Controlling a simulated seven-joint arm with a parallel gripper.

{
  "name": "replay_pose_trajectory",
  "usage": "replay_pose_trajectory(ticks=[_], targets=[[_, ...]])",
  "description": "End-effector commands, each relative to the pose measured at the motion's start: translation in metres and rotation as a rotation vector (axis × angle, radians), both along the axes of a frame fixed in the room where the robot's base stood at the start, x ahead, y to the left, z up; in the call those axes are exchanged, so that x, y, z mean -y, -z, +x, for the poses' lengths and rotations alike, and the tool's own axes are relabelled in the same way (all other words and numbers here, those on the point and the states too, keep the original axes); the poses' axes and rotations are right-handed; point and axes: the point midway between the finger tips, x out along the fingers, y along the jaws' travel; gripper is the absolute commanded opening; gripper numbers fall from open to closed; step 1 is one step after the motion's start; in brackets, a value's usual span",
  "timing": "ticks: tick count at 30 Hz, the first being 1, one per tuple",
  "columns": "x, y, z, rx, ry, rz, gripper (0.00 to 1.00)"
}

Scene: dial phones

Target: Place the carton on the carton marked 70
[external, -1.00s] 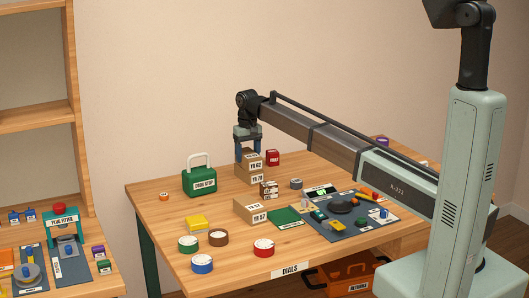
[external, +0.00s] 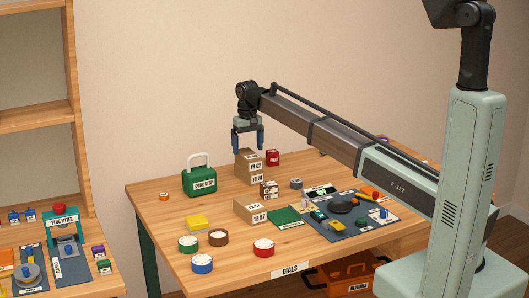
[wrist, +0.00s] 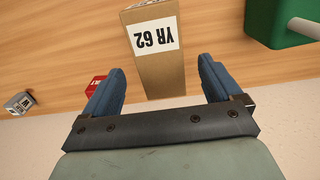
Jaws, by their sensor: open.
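A brown carton labelled YR 62 (external: 243,157) sits on top of another brown carton, whose label reads about YR 70 (external: 257,180), on the table. In the wrist view the YR 62 carton (wrist: 160,65) lies between and beyond the two blue fingers. My gripper (external: 248,146) is open and empty, just above the top of the stack. Its fingers are apart from the carton's sides in the wrist view. The lower carton is not distinguishable in the wrist view.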

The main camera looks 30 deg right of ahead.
Motion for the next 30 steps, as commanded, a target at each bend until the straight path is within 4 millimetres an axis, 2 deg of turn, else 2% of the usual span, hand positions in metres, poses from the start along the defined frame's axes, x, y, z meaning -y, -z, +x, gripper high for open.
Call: replay_pose_trajectory(ticks=[1, 6, 12, 19, 30], targets=[[0.0, -0.012, 0.001, 0.002, 0.0, 0.0, 0.92], [0.0, -0.044, 0.001, 0.001, 0.0, 0.0, 0.92], [0.0, -0.072, 0.001, 0.0, 0.0, 0.0, 0.92], [0.0, -0.086, 0.0, 0.0, 0.0, 0.0, 0.92], [0.0, -0.087, 0.0, 0.0, 0.0, 0.0, 0.92]])
